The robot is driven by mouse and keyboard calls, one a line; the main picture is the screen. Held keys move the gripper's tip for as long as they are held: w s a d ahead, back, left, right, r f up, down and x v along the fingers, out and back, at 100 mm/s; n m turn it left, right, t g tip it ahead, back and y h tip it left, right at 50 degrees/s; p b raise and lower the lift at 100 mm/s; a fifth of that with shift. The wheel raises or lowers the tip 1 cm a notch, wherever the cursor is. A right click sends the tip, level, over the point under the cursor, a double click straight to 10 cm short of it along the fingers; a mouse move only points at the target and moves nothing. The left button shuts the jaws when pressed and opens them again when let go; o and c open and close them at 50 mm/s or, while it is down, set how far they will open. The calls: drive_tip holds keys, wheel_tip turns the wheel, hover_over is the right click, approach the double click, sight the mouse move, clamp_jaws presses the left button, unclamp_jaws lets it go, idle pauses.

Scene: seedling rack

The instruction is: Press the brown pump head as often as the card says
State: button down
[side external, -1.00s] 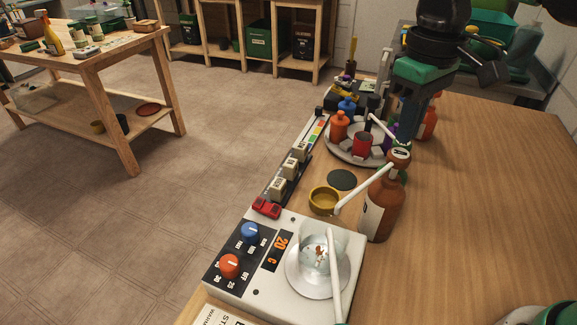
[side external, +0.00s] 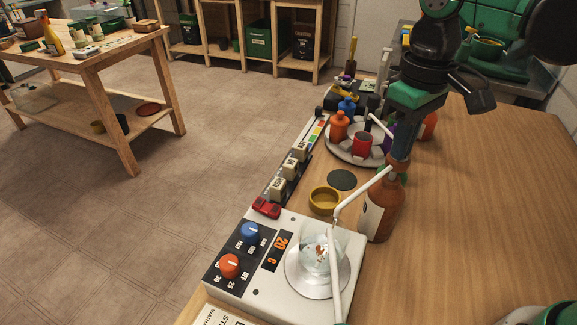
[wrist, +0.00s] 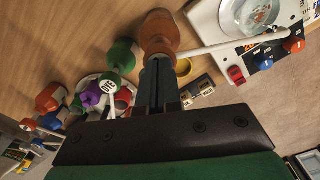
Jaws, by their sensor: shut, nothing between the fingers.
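The brown pump bottle (side external: 380,212) stands upright on the bench, with a pale label and a long white spout pointing left. Its brown pump head (side external: 397,171) is partly hidden under my gripper (side external: 400,157). My gripper is shut and empty, pointing down with its tips at the top of the head; they look in contact, but I cannot tell how far the head is down. In the wrist view, the shut fingers (wrist: 157,62) end at the brown head (wrist: 159,44). A printed sheet (side external: 214,315) is cut off at the bottom edge; its text is not readable as a count.
A white hotplate (side external: 230,277) with a glass beaker (side external: 318,254) stands in front. A yellow bowl (side external: 324,201) and a dark disc (side external: 341,180) lie left of the bottle. A round carousel (side external: 345,156) of coloured bottles stands behind.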

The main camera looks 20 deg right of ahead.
drive_tip(key=shift+f, duration=0.4)
drive_tip(key=shift+r, duration=1.7)
wheel_tip(320, 180, up, 6)
